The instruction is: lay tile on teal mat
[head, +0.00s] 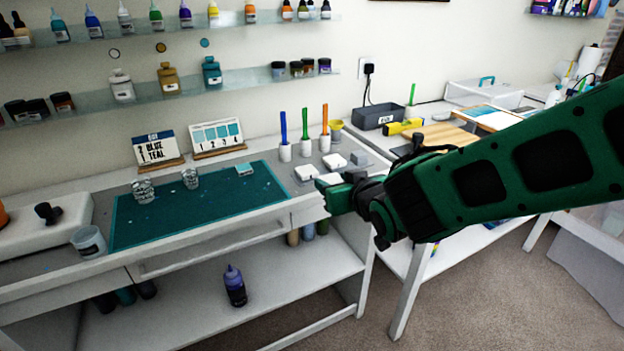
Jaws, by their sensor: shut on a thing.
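The teal mat (205,208) lies on the white workbench. A small pale tile (245,170) lies near its back right corner. My gripper (323,186) is right of the mat, by the bench's front right edge. It is shut on a small white tile (330,179), mostly hidden by the green fingers. Whether this tile touches the bench, I cannot tell. White tiles or blocks also sit on the bench just behind my gripper, one at the left (305,173) and one further back (334,161).
Two clear cups (143,190) stand on the mat's left and back part. Colored sticks in white holders (305,140) stand behind the tiles. Sign cards (156,149) stand behind the mat. The mat's middle and front are clear.

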